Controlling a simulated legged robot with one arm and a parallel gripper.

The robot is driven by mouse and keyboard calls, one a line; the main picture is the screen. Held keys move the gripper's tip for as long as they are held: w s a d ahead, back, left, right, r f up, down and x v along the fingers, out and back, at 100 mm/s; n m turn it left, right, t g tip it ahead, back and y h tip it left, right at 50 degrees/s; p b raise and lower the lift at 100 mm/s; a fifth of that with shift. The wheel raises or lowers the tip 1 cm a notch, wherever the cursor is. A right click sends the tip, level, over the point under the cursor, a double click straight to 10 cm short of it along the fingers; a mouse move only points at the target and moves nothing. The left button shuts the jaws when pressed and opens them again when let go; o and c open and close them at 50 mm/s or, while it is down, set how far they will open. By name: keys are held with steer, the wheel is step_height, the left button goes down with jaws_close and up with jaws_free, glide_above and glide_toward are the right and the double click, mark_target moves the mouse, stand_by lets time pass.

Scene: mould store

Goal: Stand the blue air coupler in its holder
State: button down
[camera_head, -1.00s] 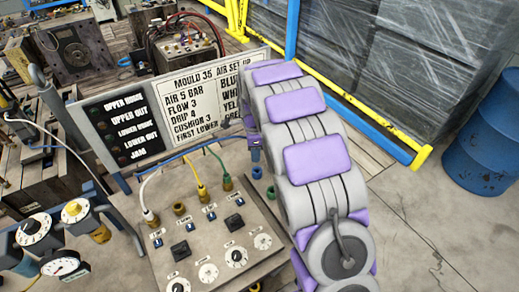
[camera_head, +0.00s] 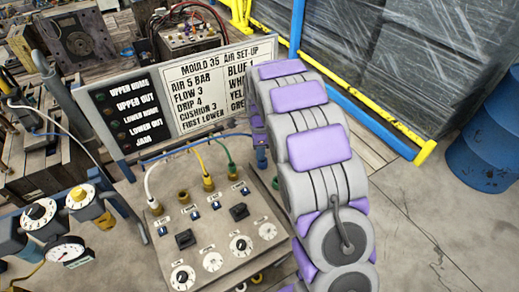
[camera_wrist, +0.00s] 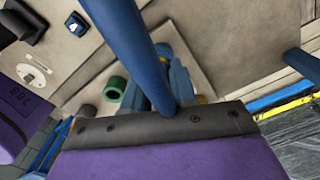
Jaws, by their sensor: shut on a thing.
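My gripper (camera_head: 259,142) is at the back right corner of the grey panel in the head view, largely hidden behind my own arm. It is shut on the blue air coupler (camera_head: 262,158), whose blue hose (camera_head: 205,143) runs off to the left.
The panel (camera_head: 215,258) carries dials, switches and plugged white, yellow and green hoses (camera_head: 222,153). A sign board (camera_head: 180,95) stands behind it. Gauges (camera_head: 40,213) stand at left. A yellow rail (camera_head: 360,95) and blue drum (camera_head: 487,150) are at right.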

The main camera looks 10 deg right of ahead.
steer(key=shift+d, duration=1.1)
steer(key=shift+a+p, duration=0.3)
steer(key=shift+a, duration=0.15)
steer(key=shift+d, duration=0.1)
steer(key=shift+a+p, duration=0.3)
steer(key=shift+a, duration=0.05)
steer(key=shift+f, duration=0.1)
steer(key=shift+d, duration=0.2)
steer(key=shift+a+f, duration=0.15)
steer(key=shift+f, duration=0.3)
steer(key=shift+f+p, duration=0.35)
steer(key=shift+f, duration=0.2)
stand_by(0.4)
steer(key=shift+c, duration=2.2)
jaws_free()
